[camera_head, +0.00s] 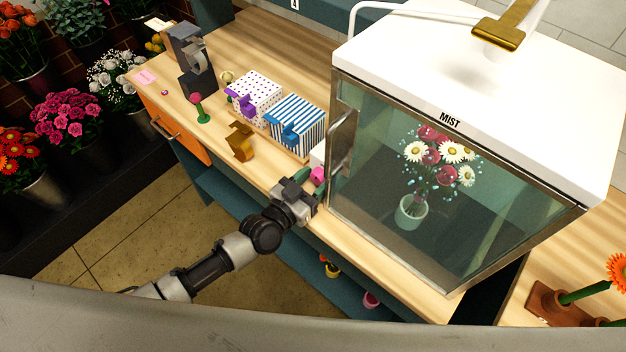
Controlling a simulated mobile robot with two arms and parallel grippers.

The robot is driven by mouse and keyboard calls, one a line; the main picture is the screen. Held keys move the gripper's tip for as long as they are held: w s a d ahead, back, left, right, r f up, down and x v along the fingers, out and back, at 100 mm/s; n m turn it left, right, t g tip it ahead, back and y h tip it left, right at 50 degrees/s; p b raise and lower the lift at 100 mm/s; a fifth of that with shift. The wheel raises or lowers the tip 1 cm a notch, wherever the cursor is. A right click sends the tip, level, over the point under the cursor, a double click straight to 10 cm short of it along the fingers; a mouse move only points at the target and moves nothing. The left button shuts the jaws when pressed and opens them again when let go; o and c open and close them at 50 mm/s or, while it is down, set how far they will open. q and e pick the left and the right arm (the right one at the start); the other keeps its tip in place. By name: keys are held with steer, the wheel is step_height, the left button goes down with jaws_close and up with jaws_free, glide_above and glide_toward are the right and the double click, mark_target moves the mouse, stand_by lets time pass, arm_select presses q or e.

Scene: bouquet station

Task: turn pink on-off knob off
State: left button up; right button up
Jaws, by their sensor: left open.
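The pink knob (318,175) is at the left side of the glass mist cabinet (450,121), low down near the counter. My left gripper (311,184) is open right at the knob, with its fingers close around or beside it; I cannot tell if they touch. The knob's turned position is too small to read. My right gripper is out of view.
A purple-dotted box (257,90), a blue-striped box (300,118) and a brown-gold holder (240,142) stand on the counter left of the cabinet. A tape dispenser (190,60) is farther back. A wooden stand (550,305) with orange flowers is at the right.

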arm_select(q)
steer(key=c, duration=0.6)
steer(key=shift+n+b, duration=0.3)
steer(key=shift+n, duration=1)
steer(key=shift+c, duration=0.2)
steer(key=o, duration=0.6)
steer(key=shift+o, duration=0.2)
steer(key=shift+s, duration=0.15)
